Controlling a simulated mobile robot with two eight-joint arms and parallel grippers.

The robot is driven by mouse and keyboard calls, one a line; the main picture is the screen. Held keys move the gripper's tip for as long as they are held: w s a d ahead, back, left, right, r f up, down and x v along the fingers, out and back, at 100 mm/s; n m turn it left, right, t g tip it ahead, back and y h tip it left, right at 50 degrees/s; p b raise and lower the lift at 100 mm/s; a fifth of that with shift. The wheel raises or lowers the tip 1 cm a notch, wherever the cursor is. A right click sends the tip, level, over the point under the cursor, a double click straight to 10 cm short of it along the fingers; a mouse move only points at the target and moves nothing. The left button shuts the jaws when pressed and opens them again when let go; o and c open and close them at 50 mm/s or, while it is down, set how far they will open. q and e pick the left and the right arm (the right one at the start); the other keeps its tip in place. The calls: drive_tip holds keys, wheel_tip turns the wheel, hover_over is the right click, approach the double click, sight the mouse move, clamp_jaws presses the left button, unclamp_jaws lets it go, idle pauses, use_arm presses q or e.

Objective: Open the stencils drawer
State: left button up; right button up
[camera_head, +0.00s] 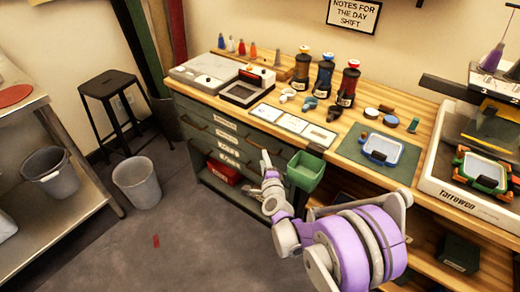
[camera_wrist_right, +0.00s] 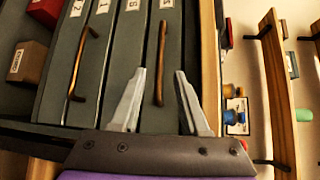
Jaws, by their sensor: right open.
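The grey drawer cabinet (camera_head: 190,125) stands under the left part of the workbench, its drawers looking shut. Its stacked fronts carry small white labels (camera_head: 228,138); I cannot read which says stencils. My right gripper (camera_head: 266,160) is in front of the cabinet's right side. In the right wrist view, turned sideways, my open right gripper (camera_wrist_right: 158,72) faces the drawer fronts. A bronze bar handle (camera_wrist_right: 162,45) shows between its two fingers; I cannot tell whether they touch it. A second handle (camera_wrist_right: 82,60) lies on a drawer to the left. My left gripper is out of view.
A green bin (camera_head: 305,172) hangs at the bench front, close right of my right gripper. A red box (camera_head: 223,172) sits on the shelf below the drawers. A waste bin (camera_head: 138,182) and black stool (camera_head: 108,88) stand left. The floor before the cabinet is mostly clear.

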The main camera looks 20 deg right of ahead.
sight(260, 147)
drive_tip(key=w, duration=0.5)
drive_tip(key=w+d+f, duration=0.1)
drive_tip(key=w, duration=0.2)
drive_tip(key=shift+w+f, duration=0.1)
drive_tip(key=shift+w, duration=0.05)
clamp_jaws()
idle(1.1)
